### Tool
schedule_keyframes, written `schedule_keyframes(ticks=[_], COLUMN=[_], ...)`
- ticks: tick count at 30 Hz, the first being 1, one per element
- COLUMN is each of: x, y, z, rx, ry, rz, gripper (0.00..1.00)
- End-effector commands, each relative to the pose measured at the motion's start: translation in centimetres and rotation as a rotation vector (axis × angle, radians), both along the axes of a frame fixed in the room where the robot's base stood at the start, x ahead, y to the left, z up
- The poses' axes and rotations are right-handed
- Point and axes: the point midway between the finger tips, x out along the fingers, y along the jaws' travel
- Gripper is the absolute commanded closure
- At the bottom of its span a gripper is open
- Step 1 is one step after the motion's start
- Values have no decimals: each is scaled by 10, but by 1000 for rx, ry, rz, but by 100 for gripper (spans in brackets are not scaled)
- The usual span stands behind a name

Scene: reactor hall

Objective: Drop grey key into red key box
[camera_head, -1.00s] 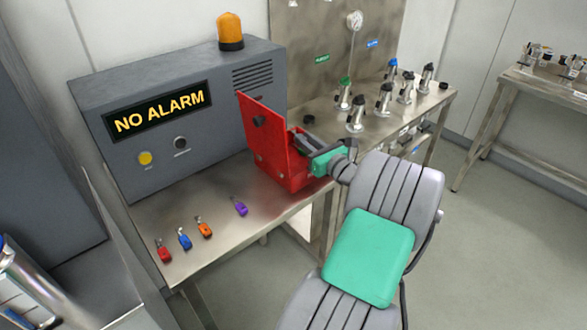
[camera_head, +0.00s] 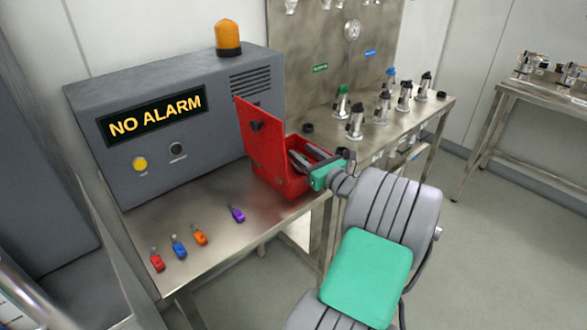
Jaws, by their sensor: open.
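The red key box (camera_head: 277,178) stands on the steel table with its lid raised on the left side. My gripper (camera_head: 300,160) reaches in from the right, with its fingers over the box's opening. The fingers are apart. I do not see the grey key; it may be inside the box or hidden by the gripper and the box walls.
Red (camera_head: 157,262), blue (camera_head: 178,247), orange (camera_head: 200,236) and purple (camera_head: 238,214) keys lie along the table's front left. A grey alarm console (camera_head: 180,130) reading NO ALARM stands behind. Several valves (camera_head: 355,122) stand to the right of the box.

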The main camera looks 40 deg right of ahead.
Motion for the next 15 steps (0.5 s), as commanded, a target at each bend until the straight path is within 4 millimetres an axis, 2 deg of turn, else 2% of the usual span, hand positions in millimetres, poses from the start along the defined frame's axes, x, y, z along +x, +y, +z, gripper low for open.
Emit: schedule_keyframes(ticks=[4,12,15], x=[-10,-64,-75], y=[0,4,6], z=[0,0,0], rx=[-1,2,0], ry=[1,1,1], rz=[-2,-5,-3], gripper=[56,56,56])
